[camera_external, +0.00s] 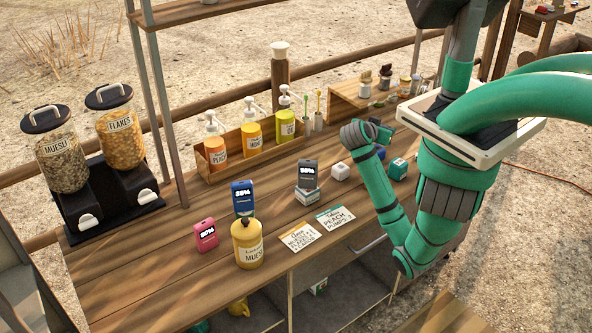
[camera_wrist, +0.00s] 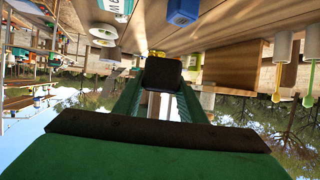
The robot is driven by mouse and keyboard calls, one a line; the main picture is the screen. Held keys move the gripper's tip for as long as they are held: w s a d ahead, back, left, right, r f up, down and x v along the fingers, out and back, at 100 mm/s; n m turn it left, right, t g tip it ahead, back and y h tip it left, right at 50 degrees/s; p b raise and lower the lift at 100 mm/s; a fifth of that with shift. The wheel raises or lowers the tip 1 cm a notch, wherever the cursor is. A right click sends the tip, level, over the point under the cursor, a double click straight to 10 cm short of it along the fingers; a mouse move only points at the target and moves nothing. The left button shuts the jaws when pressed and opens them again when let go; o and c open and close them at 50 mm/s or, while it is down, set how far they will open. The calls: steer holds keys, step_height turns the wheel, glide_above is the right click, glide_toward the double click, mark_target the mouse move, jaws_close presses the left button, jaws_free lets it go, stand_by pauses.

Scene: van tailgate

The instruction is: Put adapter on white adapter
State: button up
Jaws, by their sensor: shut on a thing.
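My gripper (camera_external: 381,130) is above the right part of the counter in the external view, shut on a small dark block. In the wrist view the dark block (camera_wrist: 163,73) sits between the green fingers; I take it for the adapter, but its details are too dark to tell. A white cube (camera_external: 340,172), likely the white adapter, rests on the counter left of and below the gripper, apart from it. A blue rounded item (camera_external: 380,153) lies just under the gripper and partly behind the arm. Another pale block (camera_external: 307,196) has a grey 88% device (camera_external: 307,174) above it.
A teal box (camera_external: 398,168) stands right of the blue item. Pump bottles (camera_external: 252,133) in a wooden holder line the back. A blue device (camera_external: 243,196), a pink device (camera_external: 206,235), a yellow muesli jar (camera_external: 247,244) and cards (camera_external: 335,219) occupy the front. Bare counter lies left of centre.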

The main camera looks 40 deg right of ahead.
mark_target(341, 167)
steer(key=w+a+n+t+y, duration=0.2)
steer(key=a+n, duration=0.1)
steer(key=a, duration=0.4)
steer(key=w+a+n+t+y, duration=0.1)
steer(key=w+a+n+t, duration=0.15)
steer(key=a, duration=0.45)
steer(key=shift+m, duration=0.25)
steer(key=shift+w+d+f, duration=0.1)
steer(key=shift+f, duration=2.05)
steer(key=shift+w+d+f, duration=0.1)
steer(key=shift+f, duration=2.05)
steer(key=shift+f, duration=0.1)
steer(key=o, duration=1.1)
steer(key=v, duration=1.2)
steer(key=shift+s, duration=0.15)
